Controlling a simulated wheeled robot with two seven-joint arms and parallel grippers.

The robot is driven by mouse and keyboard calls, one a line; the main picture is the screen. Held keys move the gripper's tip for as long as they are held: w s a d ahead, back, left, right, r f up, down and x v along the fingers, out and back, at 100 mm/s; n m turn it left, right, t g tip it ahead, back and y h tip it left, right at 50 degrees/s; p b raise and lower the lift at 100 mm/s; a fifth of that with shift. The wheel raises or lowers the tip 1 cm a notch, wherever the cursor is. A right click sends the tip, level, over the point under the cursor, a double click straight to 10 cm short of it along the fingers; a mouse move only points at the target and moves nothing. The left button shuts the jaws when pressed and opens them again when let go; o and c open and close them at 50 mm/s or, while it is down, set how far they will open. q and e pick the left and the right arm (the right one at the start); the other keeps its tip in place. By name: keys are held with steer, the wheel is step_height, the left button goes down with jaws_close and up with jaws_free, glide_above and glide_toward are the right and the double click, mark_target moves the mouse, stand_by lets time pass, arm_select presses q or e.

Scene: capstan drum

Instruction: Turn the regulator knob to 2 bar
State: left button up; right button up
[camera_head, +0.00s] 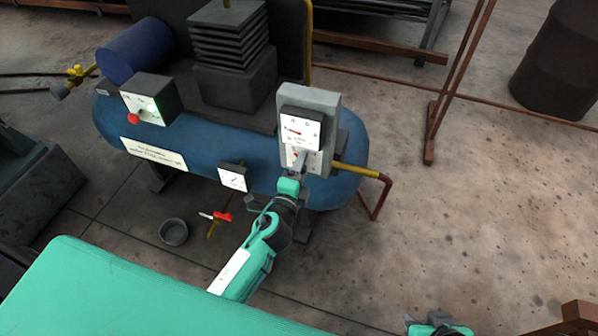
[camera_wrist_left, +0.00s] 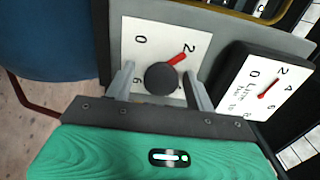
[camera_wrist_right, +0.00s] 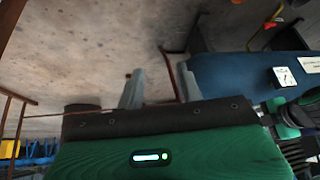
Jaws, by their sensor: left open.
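The regulator knob (camera_wrist_left: 161,78) is a dark round knob with a red pointer on a white dial plate (camera_wrist_left: 140,58). Its pointer aims up and right, with the tip close to the printed 2. My left gripper (camera_wrist_left: 161,85) is open, with one finger on each side of the knob; I cannot tell whether they touch it. In the head view my left gripper (camera_head: 300,163) covers most of the knob. The line gauge (camera_wrist_left: 258,92) beside it also shows in the head view (camera_head: 300,129); its red needle points between 2 and 4. My right gripper (camera_wrist_right: 160,88) is open and empty.
The blue compressor tank (camera_head: 200,150) carries a switch box with a red button (camera_head: 134,118) and a small gauge (camera_head: 233,178). A red-handled valve (camera_head: 222,216) and a grey bowl (camera_head: 174,232) are below. Yellow and red pipe (camera_head: 358,171) runs right of the regulator.

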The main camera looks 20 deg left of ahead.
arm_select(q)
steer(key=s+b, duration=0.2)
steer(key=s, duration=1.1)
steer(key=shift+s+a, duration=0.25)
steer(key=shift+s, duration=0.15)
arm_select(e)
steer(key=shift+w+a+f+t+y, duration=0.15)
steer(key=shift+w+a+t+y, duration=0.3)
steer(key=shift+a, duration=0.35)
steer(key=shift+w+a+f+t+y, duration=0.1)
steer(key=shift+w+a+t+y, duration=0.1)
steer(key=shift+w+a+t, duration=0.45)
steer(key=shift+w+a+f+t+y, duration=0.15)
steer(key=shift+w+a+t+y, duration=0.2)
steer(key=shift+a, duration=0.55)
steer(key=shift+s, duration=0.1)
